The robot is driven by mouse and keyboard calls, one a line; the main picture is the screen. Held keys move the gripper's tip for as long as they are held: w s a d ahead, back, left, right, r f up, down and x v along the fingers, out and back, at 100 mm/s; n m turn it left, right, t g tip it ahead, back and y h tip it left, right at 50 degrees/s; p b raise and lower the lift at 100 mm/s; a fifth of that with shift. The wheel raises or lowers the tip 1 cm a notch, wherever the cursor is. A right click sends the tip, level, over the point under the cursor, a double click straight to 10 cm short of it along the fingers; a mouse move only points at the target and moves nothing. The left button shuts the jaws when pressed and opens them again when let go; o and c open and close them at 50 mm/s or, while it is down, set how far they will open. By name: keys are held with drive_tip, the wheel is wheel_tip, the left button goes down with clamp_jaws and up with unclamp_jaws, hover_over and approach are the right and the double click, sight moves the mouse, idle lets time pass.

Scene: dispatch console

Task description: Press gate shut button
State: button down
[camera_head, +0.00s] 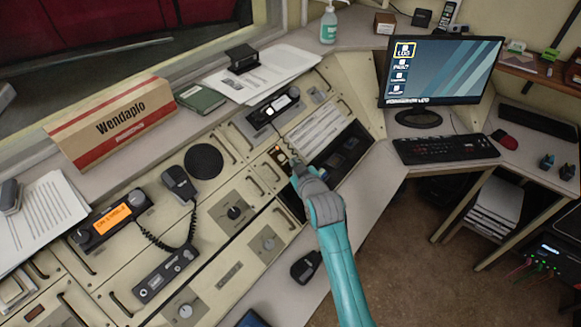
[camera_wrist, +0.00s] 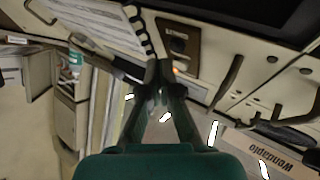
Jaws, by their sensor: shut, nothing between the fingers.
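A small dark button panel (camera_head: 278,155) with a lit orange spot sits in the cream console, just left of my gripper's tip. It also shows in the wrist view (camera_wrist: 179,43), beyond my fingertips, with the orange glow beside them. No label is readable, so I cannot tell which control is the gate shut button. My gripper (camera_head: 295,168) is shut and empty, its fingertips at or just above the console by this panel. In the wrist view the closed fingertips (camera_wrist: 160,72) cover part of the panel's edge. Whether they touch it, I cannot tell.
A coiled cord runs close by my fingertips. A radio handset (camera_head: 179,184) and an orange-lit display (camera_head: 112,218) lie to the left. A monitor (camera_head: 441,72) and keyboard (camera_head: 445,148) stand on the right desk. Raised handles line the console.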

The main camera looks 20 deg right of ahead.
drive_tip(key=shift+w+a+f, duration=0.25)
drive_tip(key=shift+w+f, duration=0.1)
drive_tip(key=shift+f, duration=0.35)
idle(1.5)
drive_tip(key=shift+s+r, duration=0.1)
drive_tip(key=shift+r, duration=0.05)
drive_tip(key=shift+s+d+r, duration=0.25)
drive_tip(key=shift+s+r, duration=0.05)
drive_tip(key=shift+r, duration=0.25)
drive_tip(key=shift+s+d+r, duration=0.25)
drive_tip(key=shift+s+r, duration=0.1)
drive_tip(key=shift+r, duration=0.35)
drive_tip(key=shift+s+d+r, duration=0.3)
drive_tip(key=shift+s+r, duration=0.1)
drive_tip(key=shift+r, duration=0.3)
drive_tip(key=shift+s+d+r, duration=0.25)
drive_tip(key=shift+s+r, duration=0.1)
drive_tip(key=shift+r, duration=0.35)
wheel_tip(320, 180, up, 8)
drive_tip(key=shift+f, duration=0.1)
idle(0.4)
